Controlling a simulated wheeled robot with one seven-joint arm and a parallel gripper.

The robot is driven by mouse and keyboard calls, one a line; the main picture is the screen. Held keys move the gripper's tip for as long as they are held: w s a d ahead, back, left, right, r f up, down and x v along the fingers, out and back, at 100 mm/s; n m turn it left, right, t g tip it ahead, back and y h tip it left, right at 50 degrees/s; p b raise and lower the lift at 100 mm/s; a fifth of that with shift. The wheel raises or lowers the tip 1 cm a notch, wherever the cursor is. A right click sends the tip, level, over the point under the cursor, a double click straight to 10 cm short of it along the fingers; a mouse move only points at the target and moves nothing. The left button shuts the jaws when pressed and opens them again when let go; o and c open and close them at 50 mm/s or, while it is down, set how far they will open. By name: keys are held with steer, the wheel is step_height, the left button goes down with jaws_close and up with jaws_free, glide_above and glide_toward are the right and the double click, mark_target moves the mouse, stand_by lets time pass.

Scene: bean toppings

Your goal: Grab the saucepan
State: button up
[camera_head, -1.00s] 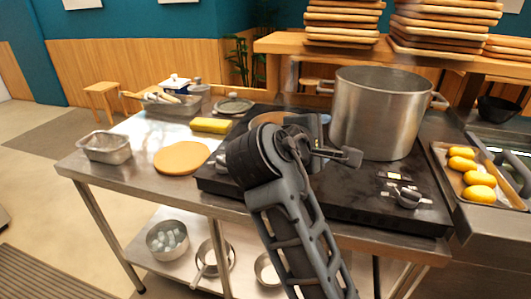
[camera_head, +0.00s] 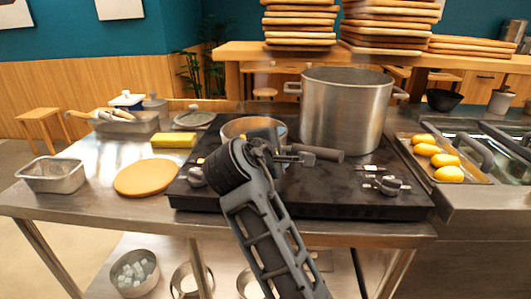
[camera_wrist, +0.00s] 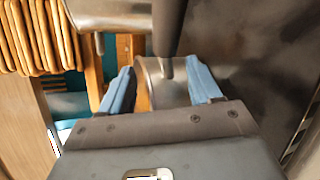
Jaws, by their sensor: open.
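The saucepan (camera_head: 236,129) is a small metal pan on the black stovetop in the head view, left of a big pot. Its dark handle (camera_head: 322,153) points right. My arm covers part of the pan. In the wrist view the pan's metal wall (camera_wrist: 160,88) shows between my fingers, and the dark handle (camera_wrist: 169,25) runs up to the top edge. My gripper (camera_wrist: 161,80) is open, with blue fingers on either side of that part of the view. I cannot tell whether the fingers touch the pan.
The big pot (camera_head: 340,118) stands close right of the saucepan. The stovetop (camera_head: 330,195) has knobs along its front. A yellow sponge (camera_head: 174,140), a round board (camera_head: 146,178) and a metal tray (camera_head: 52,178) are on the left. Lemon-like yellow items (camera_head: 445,160) lie in a right-hand tray.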

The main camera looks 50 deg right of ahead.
steer(key=shift+w+d+f, duration=0.15)
steer(key=shift+d, duration=0.3)
steer(key=shift+f, duration=0.2)
jaws_close()
steer(key=shift+f, duration=0.2)
stand_by(0.7)
steer(key=shift+r, duration=0.2)
